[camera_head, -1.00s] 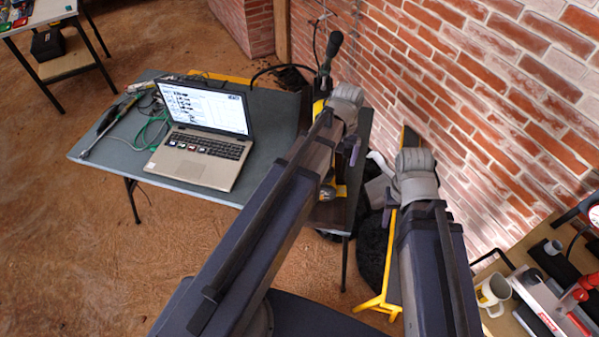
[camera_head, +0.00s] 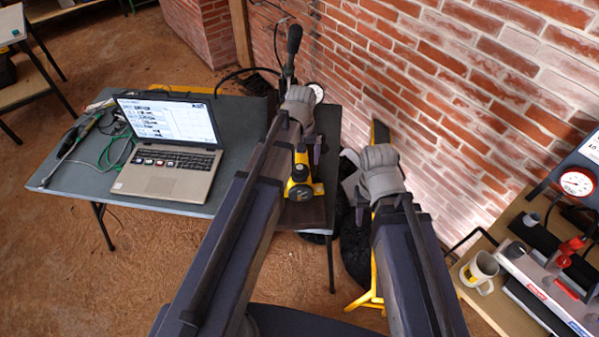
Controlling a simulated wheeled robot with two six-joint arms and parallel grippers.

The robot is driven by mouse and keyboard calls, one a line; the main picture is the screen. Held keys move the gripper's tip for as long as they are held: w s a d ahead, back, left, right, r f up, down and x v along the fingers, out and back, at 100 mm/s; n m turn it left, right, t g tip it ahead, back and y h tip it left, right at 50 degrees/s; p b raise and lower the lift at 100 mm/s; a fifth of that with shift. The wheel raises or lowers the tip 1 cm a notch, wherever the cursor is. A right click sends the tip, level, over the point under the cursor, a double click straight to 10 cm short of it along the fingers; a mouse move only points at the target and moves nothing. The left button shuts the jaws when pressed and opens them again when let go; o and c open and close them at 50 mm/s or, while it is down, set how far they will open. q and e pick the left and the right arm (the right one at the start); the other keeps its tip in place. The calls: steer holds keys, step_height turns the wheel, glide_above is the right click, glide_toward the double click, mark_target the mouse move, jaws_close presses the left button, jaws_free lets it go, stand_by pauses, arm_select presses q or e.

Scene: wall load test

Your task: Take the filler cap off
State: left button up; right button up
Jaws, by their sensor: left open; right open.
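A yellow hand pump (camera_head: 303,176) stands on a dark board at the right end of the grey table. Its long black-gripped lever (camera_head: 293,42) rises behind my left wrist. A dark round part (camera_head: 300,193) shows at the pump's near end; I cannot tell whether it is the filler cap. My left arm and wrist cover much of the pump. My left gripper (camera_head: 318,151) is open, mostly hidden behind its wrist, close to the pump in the picture. My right gripper (camera_head: 361,206) is open, mostly hidden, beyond the table's right edge. Neither visibly holds anything.
An open laptop (camera_head: 168,150) and tools with green cable (camera_head: 85,135) lie on the grey table (camera_head: 75,187). A brick wall (camera_head: 470,90) closes the right side. A wooden bench (camera_head: 478,240) at right holds a mug (camera_head: 480,270) and a red gauge (camera_head: 577,182).

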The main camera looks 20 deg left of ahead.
mark_target(300, 167)
arm_select(q)
step_height(300, 167, down, 4)
steer(key=b, duration=0.3)
steer(key=shift+a+f+b, duration=0.1)
steer(key=shift+f+b, duration=0.15)
steer(key=shift+b, duration=0.05)
steer(key=shift+r, duration=0.1)
steer(key=c, duration=1.3)
steer(key=shift+o, duration=0.2)
